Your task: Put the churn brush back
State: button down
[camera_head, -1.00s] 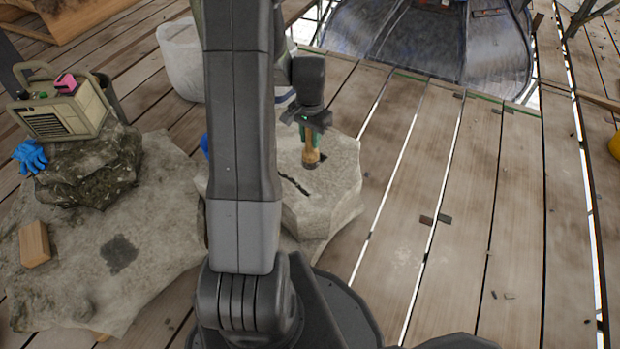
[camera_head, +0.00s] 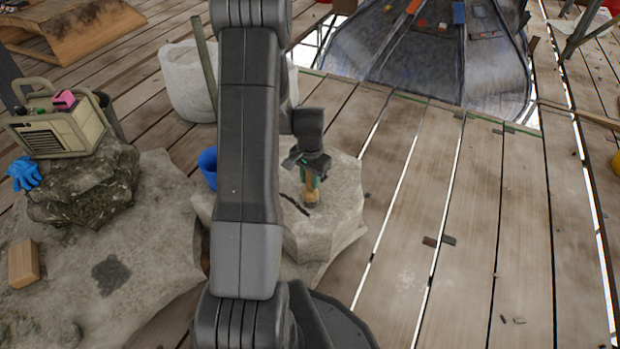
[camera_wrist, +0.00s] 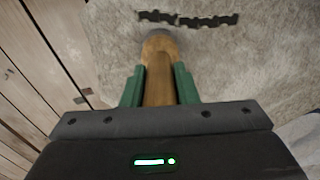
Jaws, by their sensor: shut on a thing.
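My gripper (camera_head: 311,181) has green fingers and is shut on a brown wooden piece, which I take to be the churn brush (camera_head: 311,201). It points down with its rounded end over the pale stone block (camera_head: 345,215). In the wrist view the brush (camera_wrist: 159,88) lies between the two green fingers (camera_wrist: 158,72), with the stone behind its end. I cannot tell whether the end touches the stone. A dark, jagged slot (camera_head: 294,205) lies in the stone just left of the brush; it also shows in the wrist view (camera_wrist: 188,19).
A blue bucket (camera_head: 208,168) stands left of my arm, partly hidden. Behind it is a white tub (camera_head: 182,88) with a pole. A low stone slab (camera_head: 150,235) at left bears a wooden block (camera_head: 23,264). Plank floor (camera_head: 430,190) at right is mostly clear.

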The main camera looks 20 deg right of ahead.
jog(key=c, duration=1.1)
grip_release()
notch_tip(320, 180, up, 12)
jog(key=p, duration=0.4)
jog(key=shift+r+p, duration=0.15)
jog(key=shift+p, duration=0.2)
notch_tip(320, 180, down, 12)
jog(key=b, duration=0.4)
jog(key=shift+f+b, duration=0.2)
jog(key=shift+b, duration=0.2)
jog(key=shift+r+p, duration=0.85)
jog(key=shift+r, duration=1.05)
